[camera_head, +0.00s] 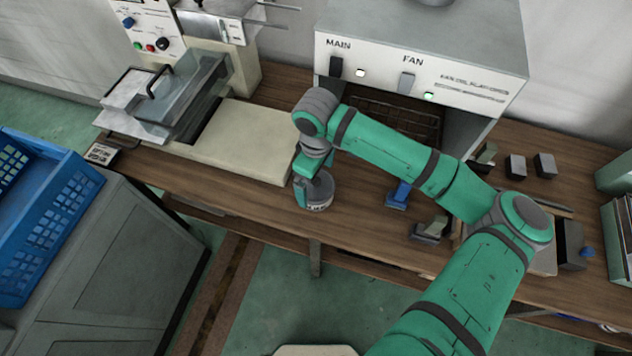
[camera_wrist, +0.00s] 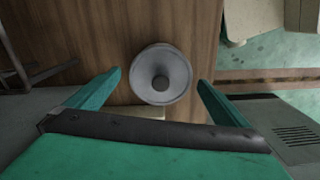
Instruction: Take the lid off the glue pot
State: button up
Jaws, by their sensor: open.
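The glue pot (camera_head: 319,205) stands on the wooden bench, partly hidden behind my gripper (camera_head: 306,188) in the head view. In the wrist view its round grey lid (camera_wrist: 152,68) with a darker central knob (camera_wrist: 160,83) shows from above. The lid covers the pot's top. My gripper (camera_wrist: 160,92) is open, with one green finger on each side of the lid. Gaps show between the fingers and the lid, and nothing is held.
A pale machine bed (camera_head: 245,140) lies left of the pot. An oven-like box (camera_head: 415,60) marked MAIN and FAN stands behind. A blue object (camera_head: 399,195) and dark blocks (camera_head: 515,166) are to the right. A blue crate (camera_head: 45,215) sits at the left. The wooden bench (camera_head: 350,225) is bare near the pot.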

jog(key=shift+s+a+f, duration=0.1)
jog(key=c, duration=1)
